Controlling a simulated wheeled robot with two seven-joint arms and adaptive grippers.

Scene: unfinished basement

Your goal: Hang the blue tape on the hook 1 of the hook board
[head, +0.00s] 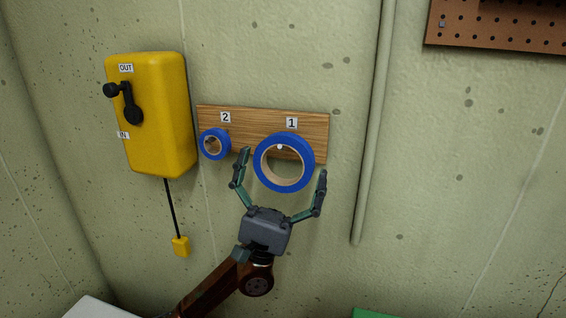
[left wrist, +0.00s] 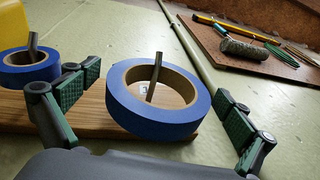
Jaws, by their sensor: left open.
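The wooden hook board (head: 228,114) is on the wall, with labels 2 and 1. A large blue tape roll (head: 307,160) is at hook 1, below its label. In the left wrist view, the hook 1 peg (left wrist: 154,75) passes through the hole of this roll (left wrist: 150,117). A smaller blue tape roll (head: 207,152) is at hook 2, with a peg through its hole (left wrist: 25,75). My left gripper (head: 284,161) is open, with one finger on each side of the large roll, apparently apart from it. My right gripper is not in view.
A yellow box (head: 160,120) with a black crank and a hanging cord is left of the board. A vertical pipe (head: 372,130) runs to its right. A brown pegboard (head: 500,28) is at the upper right; the left wrist view shows tools on it.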

